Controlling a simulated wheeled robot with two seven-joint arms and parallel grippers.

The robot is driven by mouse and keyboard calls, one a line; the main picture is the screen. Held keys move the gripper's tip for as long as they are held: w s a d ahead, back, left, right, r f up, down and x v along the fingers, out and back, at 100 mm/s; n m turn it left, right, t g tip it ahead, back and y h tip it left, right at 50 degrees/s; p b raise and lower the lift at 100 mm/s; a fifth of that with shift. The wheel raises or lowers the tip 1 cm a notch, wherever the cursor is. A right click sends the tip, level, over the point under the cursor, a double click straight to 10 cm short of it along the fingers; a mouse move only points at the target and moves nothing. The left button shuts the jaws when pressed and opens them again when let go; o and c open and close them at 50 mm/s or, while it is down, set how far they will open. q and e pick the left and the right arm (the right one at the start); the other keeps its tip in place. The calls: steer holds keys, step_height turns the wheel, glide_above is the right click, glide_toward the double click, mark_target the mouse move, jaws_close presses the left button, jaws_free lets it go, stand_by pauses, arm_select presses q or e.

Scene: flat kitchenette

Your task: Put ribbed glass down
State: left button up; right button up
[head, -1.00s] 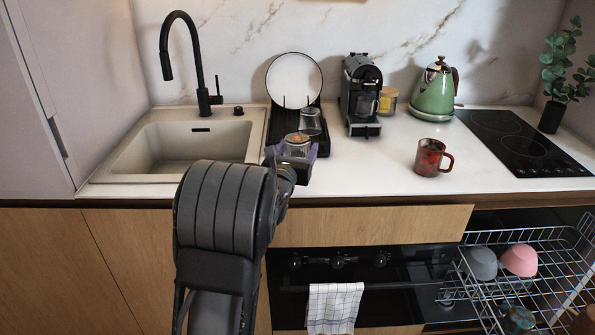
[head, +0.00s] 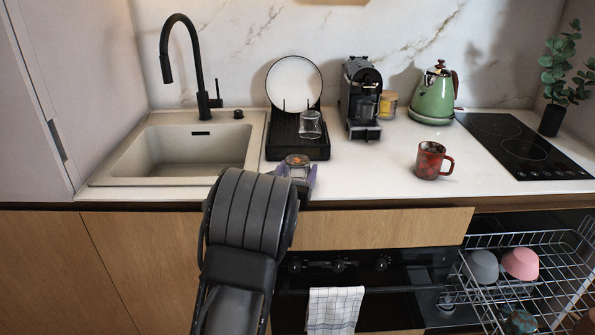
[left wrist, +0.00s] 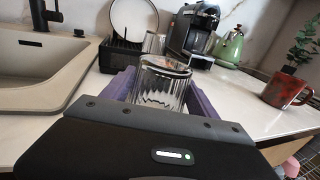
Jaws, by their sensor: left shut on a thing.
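The ribbed glass (left wrist: 161,84) is clear with vertical ribs and stands upright between the purple fingers of my left gripper (left wrist: 163,92) in the left wrist view. In the head view the left gripper (head: 298,175) is shut on the glass (head: 297,162) near the counter's front edge, in front of the black dish rack (head: 283,151). I cannot tell whether the glass base touches the white counter (head: 370,181). My arm hides part of the gripper. My right gripper is not in view.
Another glass (head: 310,124) and a white plate (head: 293,80) are on the rack. The sink (head: 180,150) is left, the coffee machine (head: 361,98) behind right, the red mug (head: 430,161) right. The counter between rack and mug is clear. A wire basket (head: 525,270) is pulled out below.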

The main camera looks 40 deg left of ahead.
arm_select(q)
steer(key=o, duration=1.3)
steer(key=shift+f, duration=0.1)
steer(key=shift+s+d, duration=0.2)
steer(key=shift+s, duration=0.1)
steer(key=p+v, duration=0.2)
steer(key=v, duration=0.9)
steer(key=shift+s, duration=0.15)
